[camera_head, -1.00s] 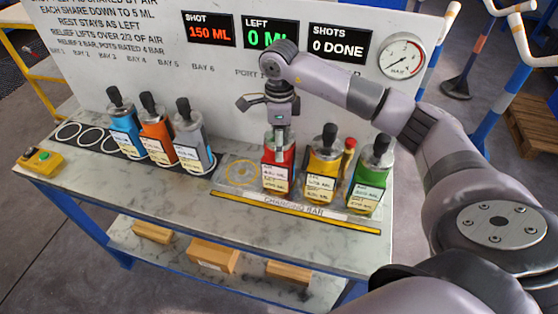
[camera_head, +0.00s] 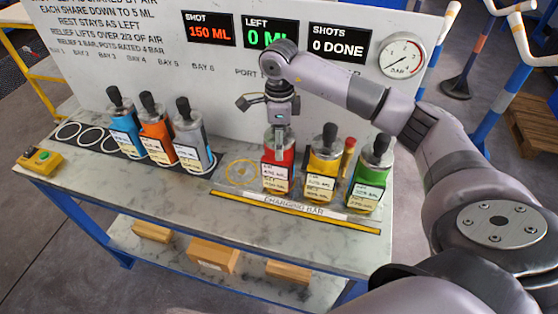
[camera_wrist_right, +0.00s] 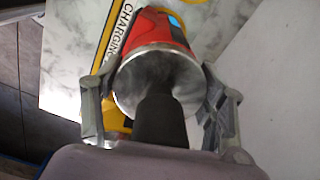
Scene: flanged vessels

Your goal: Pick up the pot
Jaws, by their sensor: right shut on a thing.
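A red pot (camera_head: 278,172) with a metal top and white labels stands upright at the charging bar (camera_head: 296,212), in the left place of its row. My right gripper (camera_head: 280,130) comes down over it from above. In the right wrist view, the two fingers (camera_wrist_right: 160,108) close on either side of the metal top. The red pot (camera_wrist_right: 150,38) and its black handle (camera_wrist_right: 160,120) lie between them. I see no clear gap under the pot and cannot tell whether it is off the surface. My left gripper is out of view.
A yellow pot (camera_head: 322,175) and a green pot (camera_head: 369,180) stand close on the right. Blue (camera_head: 124,132), orange (camera_head: 157,140) and grey-blue (camera_head: 192,142) pots stand in the left rack. A sign board (camera_head: 150,45) rises behind. The front tabletop is clear.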

